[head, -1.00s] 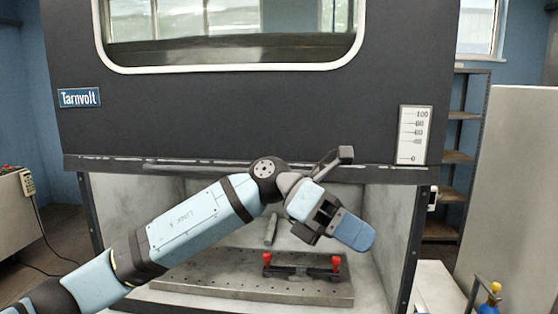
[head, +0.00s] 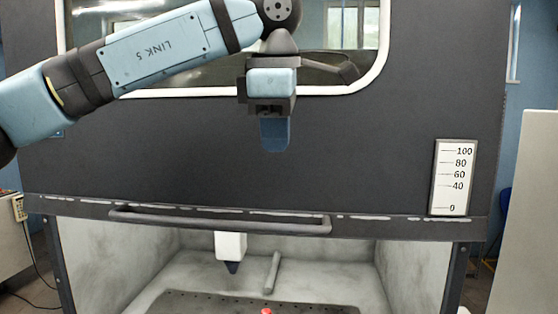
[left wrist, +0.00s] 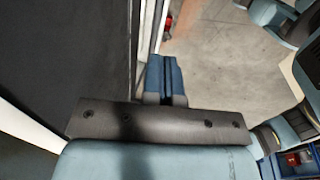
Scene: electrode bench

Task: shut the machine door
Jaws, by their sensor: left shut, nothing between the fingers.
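The machine door (head: 370,150) is a dark upright panel with a white-rimmed window. Its lower edge hangs above an open work chamber (head: 410,270), so the door stands partly open. A grey handle bar (head: 220,220) runs along the lower edge. My left gripper (head: 275,135) is shut and empty, pointing down in front of the panel, above the handle bar in the picture and apart from it. In the left wrist view the closed blue fingertips (left wrist: 165,80) show beside the dark door face (left wrist: 65,50). My right gripper is not in view.
A white scale plate (head: 453,178) sits at the door's lower right. Inside the chamber are a white nozzle (head: 231,248) with a dark tip, a grey rod (head: 272,272) and a perforated plate (head: 190,303). A pale panel (head: 525,220) stands at right.

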